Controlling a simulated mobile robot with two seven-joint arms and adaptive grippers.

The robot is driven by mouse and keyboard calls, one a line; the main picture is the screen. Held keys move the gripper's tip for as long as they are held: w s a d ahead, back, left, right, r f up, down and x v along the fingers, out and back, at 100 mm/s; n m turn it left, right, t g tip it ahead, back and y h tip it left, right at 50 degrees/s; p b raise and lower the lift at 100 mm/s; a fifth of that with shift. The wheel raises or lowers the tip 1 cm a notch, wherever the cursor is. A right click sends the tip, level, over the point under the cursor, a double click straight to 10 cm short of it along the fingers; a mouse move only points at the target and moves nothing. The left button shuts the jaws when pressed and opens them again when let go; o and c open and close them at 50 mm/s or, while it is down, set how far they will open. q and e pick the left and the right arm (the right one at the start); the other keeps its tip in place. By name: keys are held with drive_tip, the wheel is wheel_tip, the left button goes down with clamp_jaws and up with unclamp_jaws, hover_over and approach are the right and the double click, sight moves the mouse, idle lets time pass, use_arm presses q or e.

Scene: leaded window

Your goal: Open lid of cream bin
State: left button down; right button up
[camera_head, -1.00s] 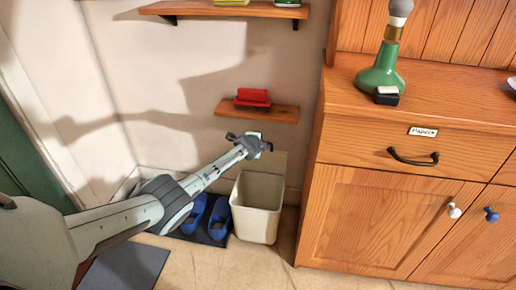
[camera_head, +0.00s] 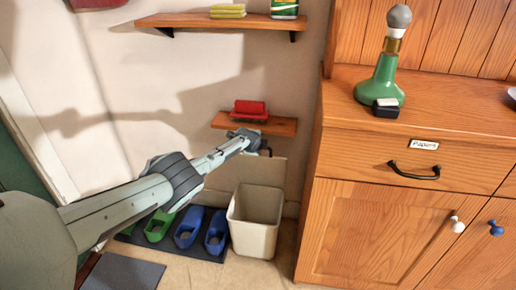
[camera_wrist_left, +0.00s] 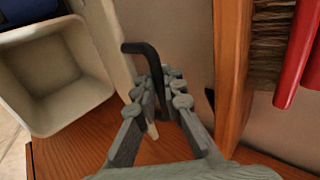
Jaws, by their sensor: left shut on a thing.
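The cream bin (camera_head: 254,238) stands on the floor left of the wooden cabinet, its mouth uncovered and its inside looking empty. Its lid (camera_head: 268,172) stands raised behind the mouth, near the wall. In the left wrist view the bin (camera_wrist_left: 82,48) is at the left and the lid (camera_wrist_left: 112,45) shows nearly edge-on. A dark bent handle (camera_wrist_left: 140,49) sits at the lid. My left gripper (camera_head: 258,144) is above and behind the bin, just under the low shelf. In the wrist view its fingers (camera_wrist_left: 162,92) are closed around the handle. My right gripper is not in view.
The low shelf (camera_head: 282,127) with a red brush (camera_head: 249,109) is very close to my left gripper. The cabinet (camera_head: 365,225) stands right of the bin. Blue shoes (camera_head: 217,231) and a green pair lie on a dark mat left of it.

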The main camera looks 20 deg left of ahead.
use_arm(q)
drive_tip(key=c, duration=1.6)
unclamp_jaws()
drive_tip(key=shift+w+r, duration=0.25)
drive_tip(key=shift+r, duration=0.05)
drive_tip(key=shift+s+f, duration=0.1)
drive_tip(key=shift+s, duration=0.1)
drive_tip(key=v, duration=1.2)
